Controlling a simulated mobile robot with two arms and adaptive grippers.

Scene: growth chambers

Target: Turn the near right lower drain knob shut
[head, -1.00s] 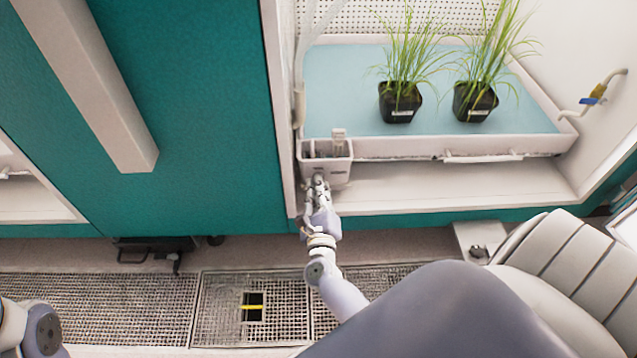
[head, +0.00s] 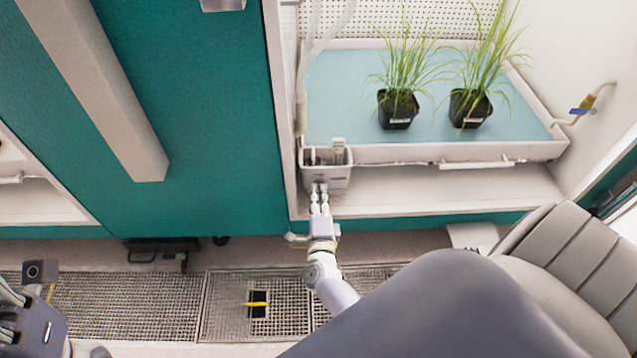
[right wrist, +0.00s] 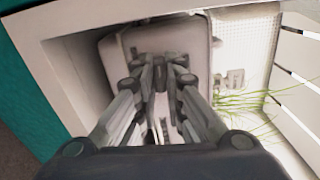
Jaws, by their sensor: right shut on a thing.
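A small pale drain box (head: 338,182) is fixed at the front left corner of the tray in the right chamber. It also shows in the right wrist view (right wrist: 203,50). My right gripper (head: 319,188) is at the front of this box, and its fingers are closed together there on something small. In the right wrist view the fingertips (right wrist: 160,68) meet against the box front. The drain knob is hidden between them, so its angle cannot be read. Part of my left arm shows at the lower left in the head view; its fingers are not clear.
The blue-lined tray (head: 340,100) holds two potted grass plants (head: 398,110). A blue-handled valve (head: 583,105) juts from the chamber's right wall. A teal panel (head: 200,120) stands left of my right gripper. Floor grating (head: 130,305) has an opening with a yellow piece (head: 257,304).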

